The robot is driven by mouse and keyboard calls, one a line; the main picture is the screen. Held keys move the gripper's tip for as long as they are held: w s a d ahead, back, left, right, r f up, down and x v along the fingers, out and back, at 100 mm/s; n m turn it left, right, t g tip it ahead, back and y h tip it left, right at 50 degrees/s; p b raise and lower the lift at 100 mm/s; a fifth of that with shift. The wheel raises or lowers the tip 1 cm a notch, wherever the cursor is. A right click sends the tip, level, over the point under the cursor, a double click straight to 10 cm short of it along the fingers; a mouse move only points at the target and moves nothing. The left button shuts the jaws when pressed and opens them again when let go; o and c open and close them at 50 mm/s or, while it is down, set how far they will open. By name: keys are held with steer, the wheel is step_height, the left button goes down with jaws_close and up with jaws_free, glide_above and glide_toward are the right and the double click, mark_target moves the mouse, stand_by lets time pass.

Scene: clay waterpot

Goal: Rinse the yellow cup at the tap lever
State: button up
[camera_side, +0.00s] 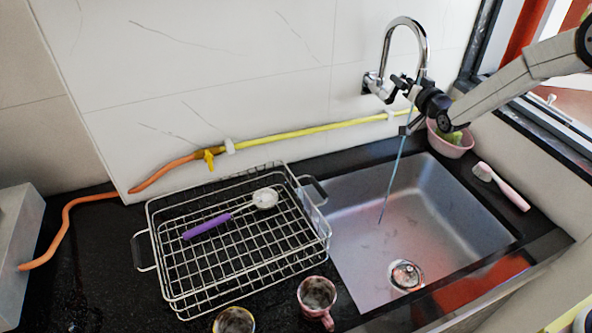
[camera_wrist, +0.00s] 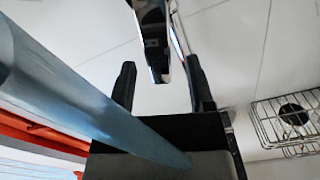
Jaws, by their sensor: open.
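The chrome tap (camera_side: 421,45) is on the wall above the sink. A thin stream of water (camera_side: 391,178) falls from it; a broad blue stream also crosses the wrist view (camera_wrist: 75,100). My gripper (camera_side: 403,106) is open beside the tap body. In the wrist view its fingers (camera_wrist: 162,85) stand apart, with a chrome tap part (camera_wrist: 155,45), probably the lever, ahead between them. I cannot tell whether they touch it. A cup with a yellow rim (camera_side: 234,321), probably the yellow cup, stands on the counter at the bottom edge, partly cut off.
A pinkish cup (camera_side: 317,296) stands right of the yellow-rimmed one. A wire rack (camera_side: 163,250) holds a purple-handled ladle (camera_side: 208,224). The sink (camera_side: 360,235) is empty except for its drain. A pink bowl (camera_side: 447,148) and a brush (camera_side: 505,189) sit on its far and right edges.

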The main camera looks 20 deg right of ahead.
steer(key=s, duration=0.6)
steer(key=shift+s, duration=0.15)
steer(key=shift+s, duration=0.1)
stand_by(0.4)
steer(key=s+a+f+n+g, duration=0.1)
steer(key=s+g, duration=0.6)
steer(key=s, duration=0.8)
steer(key=s+a+f+n+g, duration=0.2)
steer(key=s+a+f+g, duration=0.2)
steer(key=s+g, duration=0.4)
steer(key=s+a, duration=0.1)
steer(key=s, duration=0.5)
steer(key=shift+s+a+f, duration=0.15)
steer(key=shift+s+f, duration=0.1)
steer(key=shift+s, duration=0.15)
steer(key=shift+c, duration=0.5)
steer(key=c, duration=0.4)
